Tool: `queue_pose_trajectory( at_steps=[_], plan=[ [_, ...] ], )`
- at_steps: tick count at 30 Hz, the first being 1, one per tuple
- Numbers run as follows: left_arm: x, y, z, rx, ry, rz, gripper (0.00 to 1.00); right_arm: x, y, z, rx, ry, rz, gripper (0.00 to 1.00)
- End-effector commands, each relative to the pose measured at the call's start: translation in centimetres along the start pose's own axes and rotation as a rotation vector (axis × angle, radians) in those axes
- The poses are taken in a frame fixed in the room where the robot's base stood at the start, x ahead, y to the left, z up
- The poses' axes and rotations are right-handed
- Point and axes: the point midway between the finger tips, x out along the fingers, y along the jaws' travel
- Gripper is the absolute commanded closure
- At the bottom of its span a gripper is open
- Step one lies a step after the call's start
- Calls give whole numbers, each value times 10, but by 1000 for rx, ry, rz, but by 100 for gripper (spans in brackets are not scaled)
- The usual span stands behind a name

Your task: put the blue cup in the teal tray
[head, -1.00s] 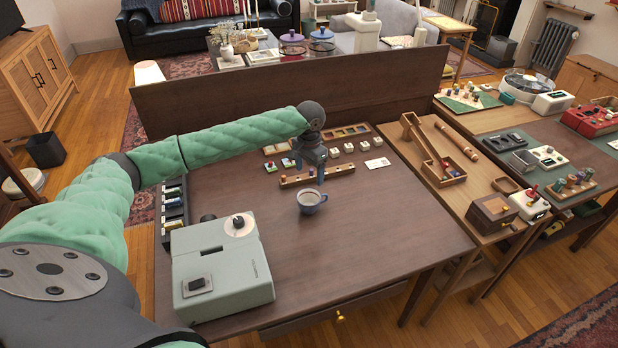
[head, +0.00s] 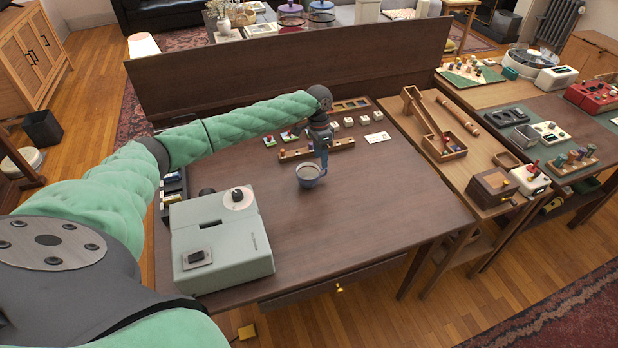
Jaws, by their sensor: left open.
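The blue cup (head: 308,180) stands upright on the dark wooden desk, with a pale inside and its handle toward the right. My left gripper (head: 323,167) points down at the cup's right rear side, by the handle. It is open, and its fingers overlap the handle in the picture; whether they touch it I cannot tell. I cannot make out a teal tray in this view. My right gripper is not in view.
A grey-green machine (head: 218,243) stands at the desk's front left. A wooden block rail (head: 296,154) and small white blocks lie behind the cup. A tall back panel (head: 250,75) closes the desk's rear. The desk's right front (head: 400,225) is clear.

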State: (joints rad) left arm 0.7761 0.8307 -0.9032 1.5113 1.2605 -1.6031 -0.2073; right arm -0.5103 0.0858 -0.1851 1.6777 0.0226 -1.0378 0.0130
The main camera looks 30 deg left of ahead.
Motion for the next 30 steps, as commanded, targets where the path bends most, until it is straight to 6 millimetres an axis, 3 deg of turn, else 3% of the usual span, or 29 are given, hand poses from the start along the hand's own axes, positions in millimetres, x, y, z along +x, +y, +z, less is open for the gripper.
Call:
queue_pose_trajectory(
  at_steps=[21, 30],
  plan=[
    [72, 0, 0, 2, -1, 0, 48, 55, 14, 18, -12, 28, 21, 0],
    [77, 0, 0, 2, 0, -1, 50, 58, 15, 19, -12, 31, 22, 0]
  ],
)
